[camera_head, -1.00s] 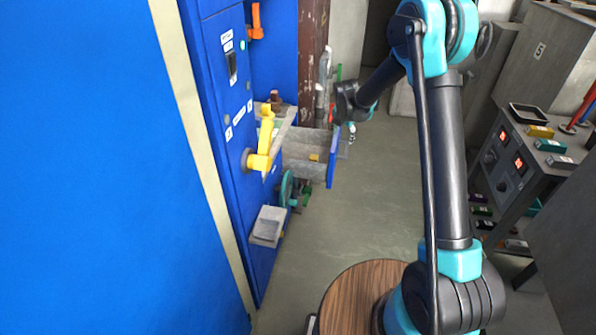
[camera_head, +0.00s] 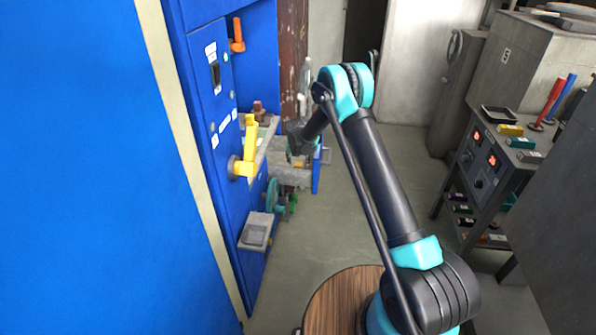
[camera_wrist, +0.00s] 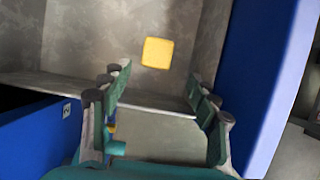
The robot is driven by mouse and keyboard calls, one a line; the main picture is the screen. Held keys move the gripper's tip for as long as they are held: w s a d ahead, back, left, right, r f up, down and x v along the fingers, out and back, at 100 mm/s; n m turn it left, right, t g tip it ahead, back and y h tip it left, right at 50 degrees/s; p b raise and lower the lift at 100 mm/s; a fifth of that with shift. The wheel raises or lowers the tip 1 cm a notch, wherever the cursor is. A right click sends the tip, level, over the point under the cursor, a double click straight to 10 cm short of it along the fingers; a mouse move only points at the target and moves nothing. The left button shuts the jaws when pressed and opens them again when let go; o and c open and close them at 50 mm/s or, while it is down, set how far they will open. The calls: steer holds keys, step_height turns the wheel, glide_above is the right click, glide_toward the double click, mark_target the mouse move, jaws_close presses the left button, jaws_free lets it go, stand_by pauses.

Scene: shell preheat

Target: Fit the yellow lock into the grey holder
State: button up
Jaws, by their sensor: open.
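A small yellow block (camera_wrist: 157,52), which looks like the yellow lock, lies in an open grey compartment with a blue front. My gripper (camera_wrist: 160,88) is open and empty, with its green-padded fingers apart. In the wrist view the block appears beyond the fingertips, roughly between them, and not touching them. In the head view my wrist reaches over the compartment and partly hides it. A grey box (camera_head: 257,231) with a recessed top juts from the blue cabinet below the yellow handle; it may be the grey holder, but I cannot tell for sure.
The compartment's blue front panel (camera_wrist: 262,85) rises close on the right in the wrist view. A yellow handle (camera_head: 245,160) sticks out of the blue cabinet (camera_head: 215,140). A trolley (camera_head: 490,165) with coloured blocks stands at the right. The floor between is clear.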

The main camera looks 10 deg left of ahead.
mark_target(298, 165)
steer(key=shift+x, duration=1.6)
steer(key=shift+w+a+x, duration=0.1)
steer(key=shift+a+x, duration=0.05)
steer(key=shift+x, duration=1.15)
steer(key=shift+w+a+x, duration=0.1)
steer(key=shift+a+x, duration=0.05)
steer(key=shift+x, duration=1.1)
steer(key=shift+r, duration=0.1)
jaws_close()
